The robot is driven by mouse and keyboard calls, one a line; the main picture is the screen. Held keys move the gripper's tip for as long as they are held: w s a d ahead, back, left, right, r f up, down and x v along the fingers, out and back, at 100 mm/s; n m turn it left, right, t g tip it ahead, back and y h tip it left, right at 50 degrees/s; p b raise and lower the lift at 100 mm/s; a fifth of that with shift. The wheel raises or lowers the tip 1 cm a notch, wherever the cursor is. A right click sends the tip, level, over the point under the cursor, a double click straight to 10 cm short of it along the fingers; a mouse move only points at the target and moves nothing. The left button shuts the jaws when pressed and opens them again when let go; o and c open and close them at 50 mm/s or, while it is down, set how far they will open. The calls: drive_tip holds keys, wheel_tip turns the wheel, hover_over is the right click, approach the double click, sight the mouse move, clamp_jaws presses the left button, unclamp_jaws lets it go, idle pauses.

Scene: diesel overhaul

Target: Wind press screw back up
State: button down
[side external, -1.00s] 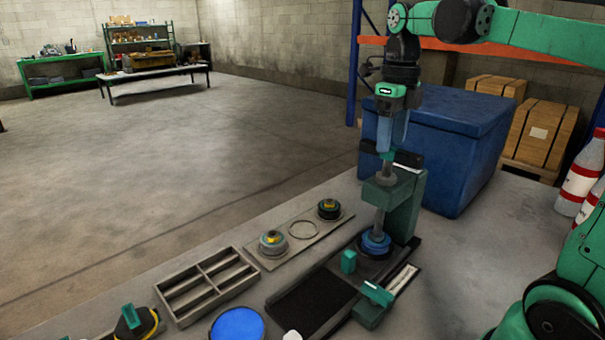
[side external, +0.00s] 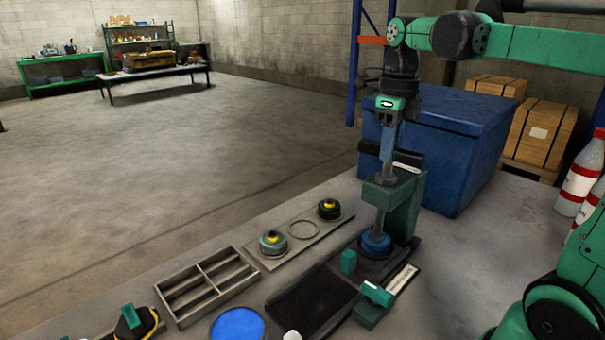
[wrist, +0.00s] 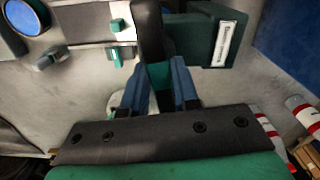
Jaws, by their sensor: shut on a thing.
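The green press (side external: 405,205) stands on the bench with its grey vertical screw (side external: 380,222) running down through its head. A blue round piece (side external: 376,242) is at the screw's lower end; I cannot tell whether they touch. My gripper (side external: 386,160) points straight down over the press head, shut on the top of the screw. A dark handle bar (side external: 370,147) sticks out to the left of my fingers. In the wrist view, my blue fingers (wrist: 160,98) close on a green hub (wrist: 160,76), with the black bar (wrist: 148,30) running away from it.
A divided grey tray (side external: 208,285), a plate with round parts (side external: 300,240) and a blue disc (side external: 238,325) lie left of the press. A large blue bin (side external: 440,145) stands close behind it. Red-and-white bottles (side external: 580,180) are at the right. The air left of the press is open.

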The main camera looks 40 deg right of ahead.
drive_tip(key=n, duration=0.4)
drive_tip(key=shift+r, duration=0.15)
drive_tip(key=shift+n, duration=0.3)
drive_tip(key=n, duration=0.3)
drive_tip(key=shift+r+n, duration=0.1)
drive_tip(key=shift+n, duration=1.1)
drive_tip(key=shift+r+n, duration=0.1)
drive_tip(key=shift+n, duration=0.9)
drive_tip(key=n, duration=0.3)
drive_tip(key=shift+n, duration=0.3)
